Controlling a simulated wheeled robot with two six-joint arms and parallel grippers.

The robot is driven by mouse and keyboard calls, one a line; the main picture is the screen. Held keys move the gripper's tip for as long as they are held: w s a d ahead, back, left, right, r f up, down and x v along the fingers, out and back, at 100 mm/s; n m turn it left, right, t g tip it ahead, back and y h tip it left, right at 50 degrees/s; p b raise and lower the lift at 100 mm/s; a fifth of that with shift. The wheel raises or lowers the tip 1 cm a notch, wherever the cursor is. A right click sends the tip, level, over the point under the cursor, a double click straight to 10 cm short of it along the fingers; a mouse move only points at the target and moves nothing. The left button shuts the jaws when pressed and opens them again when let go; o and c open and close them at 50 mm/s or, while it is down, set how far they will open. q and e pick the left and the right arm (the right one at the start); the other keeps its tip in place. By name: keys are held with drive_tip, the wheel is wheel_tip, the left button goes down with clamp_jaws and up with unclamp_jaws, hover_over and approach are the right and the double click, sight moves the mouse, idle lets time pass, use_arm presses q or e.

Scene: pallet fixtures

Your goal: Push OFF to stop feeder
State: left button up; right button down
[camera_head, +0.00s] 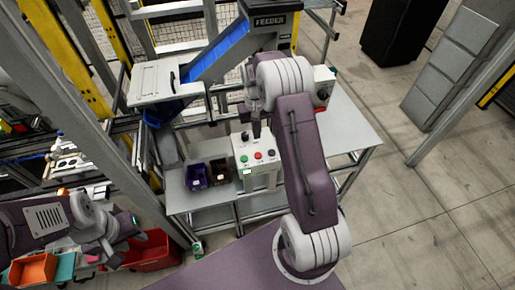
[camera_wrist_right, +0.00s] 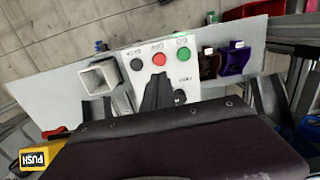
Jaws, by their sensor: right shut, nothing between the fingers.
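The white control box (camera_head: 243,148) stands on the grey table, with green, red and black buttons in a row on its face. In the right wrist view the red OFF button (camera_wrist_right: 159,59) sits between the green GO button (camera_wrist_right: 183,54) and a black BACK button (camera_wrist_right: 137,64). My right gripper (camera_head: 256,134) is shut and empty at the box. Its dark tip also shows in the right wrist view (camera_wrist_right: 157,82), just below the red button; I cannot tell whether they touch. The feeder (camera_head: 220,52) has a blue chute behind the table. My left gripper (camera_head: 106,248) is at lower left, its jaws unclear.
A purple bin (camera_head: 196,177) and a dark brown bin (camera_head: 220,170) stand left of the box. Another box with a red button (camera_head: 322,94) is behind my right arm. The table's right side (camera_head: 350,140) is clear. A red crate (camera_head: 152,254) lies lower left.

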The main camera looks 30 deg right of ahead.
sight(258, 154)
drive_tip(key=f+p, duration=0.1)
drive_tip(key=f, duration=0.4)
drive_tip(key=f+p, duration=0.2)
drive_tip(key=f, duration=0.3)
drive_tip(key=shift+s, duration=0.2)
drive_tip(key=shift+f, duration=0.1)
